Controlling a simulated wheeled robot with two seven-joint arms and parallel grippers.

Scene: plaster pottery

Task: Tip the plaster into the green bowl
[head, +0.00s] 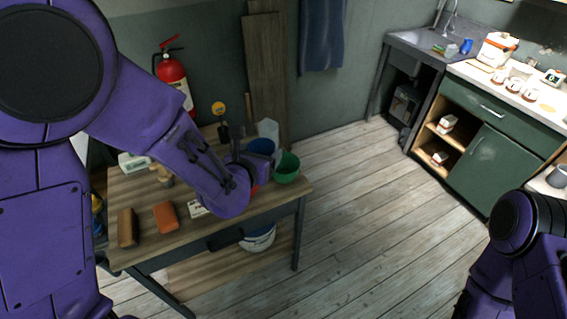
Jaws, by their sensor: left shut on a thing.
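The green bowl (287,168) stands at the right rear of the wooden workbench, its open top facing up. My left gripper (253,166) is just left of it, seen mostly from behind, and its fingers are largely hidden. It is shut, seemingly on the blue cup (261,147) right beyond it, beside the green bowl. The cup looks roughly upright; its contents cannot be made out. A small red patch shows below the gripper, mostly hidden. No plaster is seen falling. My right arm shows at the lower right, its gripper out of frame.
The workbench (272,200) also carries an orange block (166,218), a brown block (127,228) and a pale jug (268,130) behind the cup. A white bucket (258,239) is below. A green cabinet (484,165) stands right, with open floor between.

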